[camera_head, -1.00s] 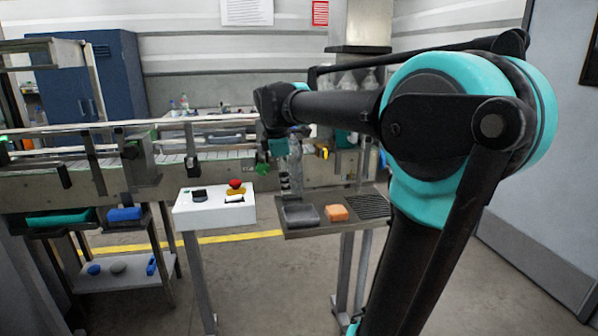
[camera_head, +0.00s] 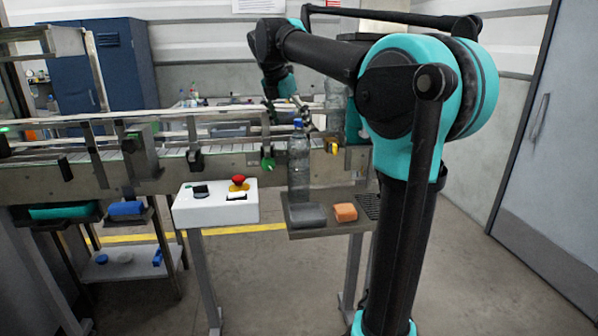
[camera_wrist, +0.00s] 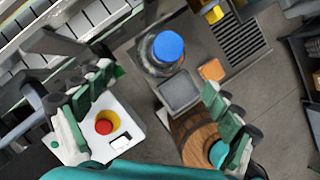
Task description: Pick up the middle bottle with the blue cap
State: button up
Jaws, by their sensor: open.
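A clear bottle with a blue cap (camera_head: 298,160) stands upright on the small grey shelf beside the conveyor in the head view. In the wrist view I look down on its blue cap (camera_wrist: 168,47), beyond my fingertips and near the top middle. My gripper (camera_wrist: 152,105) is open and empty, with one green-padded finger at left and one at right. In the head view my gripper (camera_head: 288,108) is above and behind the bottle's cap, partly blurred against the conveyor. Another clear bottle (camera_head: 333,95) stands farther back, partly hidden by my arm.
The shelf (camera_head: 330,230) also holds a dark grey block (camera_head: 307,215) and an orange block (camera_head: 345,212). A white control box (camera_head: 215,208) with a red button stands to its left. The conveyor (camera_head: 90,175) with rails runs behind.

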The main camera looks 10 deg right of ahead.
aim_at(299, 147)
jog(key=x, duration=0.9)
jog(key=shift+w+d+f, duration=0.2)
jog(key=shift+f, duration=0.05)
jog(key=shift+c, duration=0.2)
jog(key=c, duration=1.9)
